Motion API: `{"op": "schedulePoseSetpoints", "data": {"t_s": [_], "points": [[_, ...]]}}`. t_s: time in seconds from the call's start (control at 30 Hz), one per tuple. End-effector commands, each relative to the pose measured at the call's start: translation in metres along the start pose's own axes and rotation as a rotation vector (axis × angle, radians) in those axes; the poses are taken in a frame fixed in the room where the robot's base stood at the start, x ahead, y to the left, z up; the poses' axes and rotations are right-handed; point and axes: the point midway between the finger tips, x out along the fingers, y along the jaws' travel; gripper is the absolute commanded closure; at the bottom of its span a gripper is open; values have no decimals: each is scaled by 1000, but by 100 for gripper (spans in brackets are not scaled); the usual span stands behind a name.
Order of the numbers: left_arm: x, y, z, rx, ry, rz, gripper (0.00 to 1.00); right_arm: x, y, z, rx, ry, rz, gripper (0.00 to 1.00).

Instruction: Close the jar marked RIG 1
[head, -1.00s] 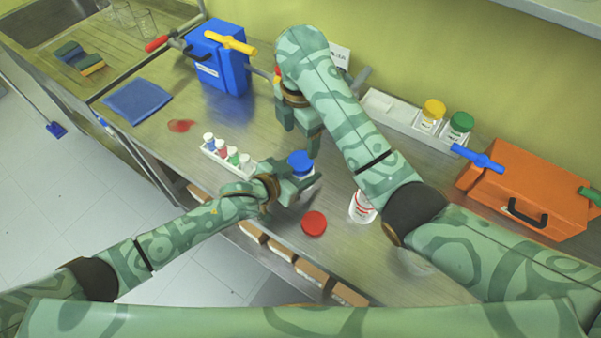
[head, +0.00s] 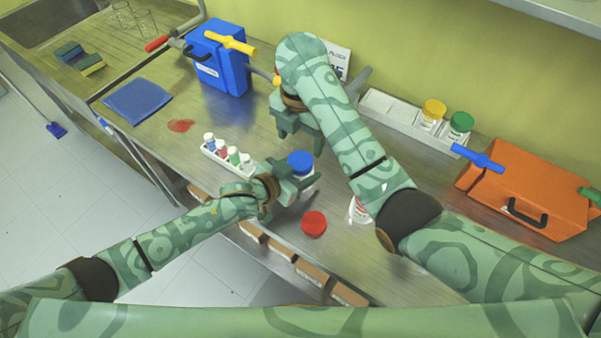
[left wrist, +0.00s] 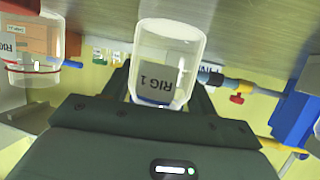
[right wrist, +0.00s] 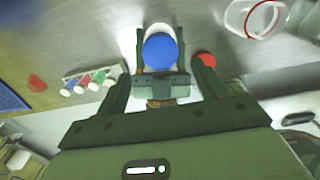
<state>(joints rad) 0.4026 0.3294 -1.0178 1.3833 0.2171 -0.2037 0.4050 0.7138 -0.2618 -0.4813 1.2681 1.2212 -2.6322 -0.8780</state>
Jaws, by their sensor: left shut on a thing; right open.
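The clear RIG 1 jar (left wrist: 165,50) stands on the bench, its label upside down in the left wrist view. A blue lid (head: 300,161) is on its mouth; whether it is fully tightened I cannot tell. The lid also shows from above in the right wrist view (right wrist: 160,50). My left gripper (head: 297,183) is shut around the jar's body, below the lid. My right gripper (head: 299,130) is open and empty, apart from the lid and beyond it in the head view. In the right wrist view the lid appears between its fingers (right wrist: 163,85).
A loose red lid (head: 313,223) lies near the bench's front edge. A jar with a red ring (head: 359,210) stands right of it, partly behind my right arm. A rack of small bottles (head: 228,157) is left of the jar. Blue (head: 218,60) and orange (head: 530,190) boxes stand farther off.

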Motion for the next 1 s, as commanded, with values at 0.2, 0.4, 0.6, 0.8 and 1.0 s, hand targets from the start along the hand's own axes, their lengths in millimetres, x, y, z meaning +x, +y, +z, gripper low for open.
{"op": "schedulePoseSetpoints", "data": {"t_s": [0.2, 0.4, 0.6, 0.8, 1.0], "points": [[0, 0, 0, 0, 0, 0, 100, 34, -1, 1, 2, -1, -4, 30], [0, 0, 0, 0, 0, 0, 100, 60, -1, 1, 1, -2, -2, 30], [0, 0, 0, 0, 0, 0, 100, 69, 0, 1, 0, -2, 0, 30], [0, 0, 0, 0, 0, 0, 100, 70, 0, 1, 0, -2, 0, 30], [0, 0, 0, 0, 0, 0, 100, 70, 0, 1, 0, -2, 0, 74]]}}
